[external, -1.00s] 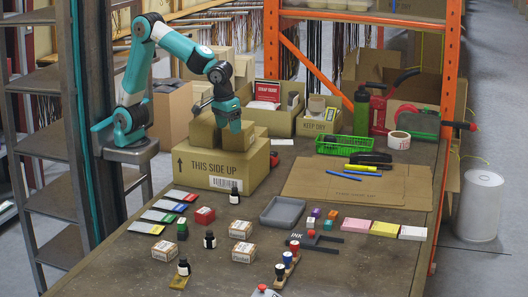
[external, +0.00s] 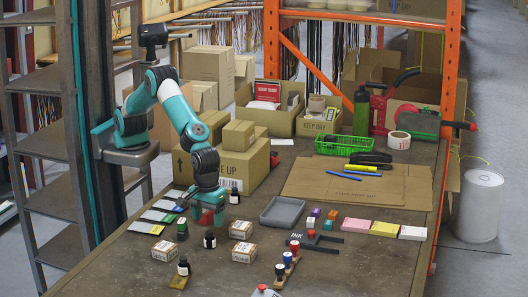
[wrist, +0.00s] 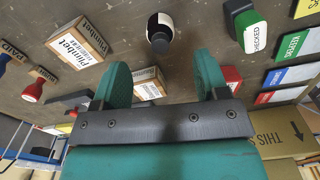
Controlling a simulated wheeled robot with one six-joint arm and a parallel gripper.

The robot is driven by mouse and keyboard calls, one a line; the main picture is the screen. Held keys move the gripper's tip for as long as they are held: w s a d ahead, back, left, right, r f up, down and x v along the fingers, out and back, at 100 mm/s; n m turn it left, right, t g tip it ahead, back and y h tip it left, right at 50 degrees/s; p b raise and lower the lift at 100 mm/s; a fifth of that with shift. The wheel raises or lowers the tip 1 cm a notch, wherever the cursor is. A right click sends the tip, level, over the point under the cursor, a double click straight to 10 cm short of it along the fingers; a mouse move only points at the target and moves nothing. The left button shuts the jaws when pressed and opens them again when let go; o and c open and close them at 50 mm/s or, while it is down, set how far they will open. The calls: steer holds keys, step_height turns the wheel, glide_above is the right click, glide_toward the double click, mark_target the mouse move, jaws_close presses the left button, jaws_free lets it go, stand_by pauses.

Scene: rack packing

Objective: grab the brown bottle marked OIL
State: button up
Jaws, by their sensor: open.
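My gripper (external: 208,212) is low over the table, open and empty. In the wrist view a bottle with a black cap (wrist: 159,34) shows beyond and between my two green fingertips (wrist: 162,65), apart from them. It appears to be the one just in front.
A green stamp (external: 182,229) and coloured cards (external: 152,216) are left of my gripper. Small labelled cartons (external: 242,252) stand close on the right and front. A grey tray (external: 283,212) is to the right. Large boxes (external: 245,170) stand behind.

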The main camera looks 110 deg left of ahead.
mark_target(209, 231)
step_height(209, 231, down, 8)
steer(key=shift+a+r+p, duration=0.1)
steer(key=shift+p, duration=0.4)
steer(key=shift+c, duration=0.2)
steer(key=c, duration=1)
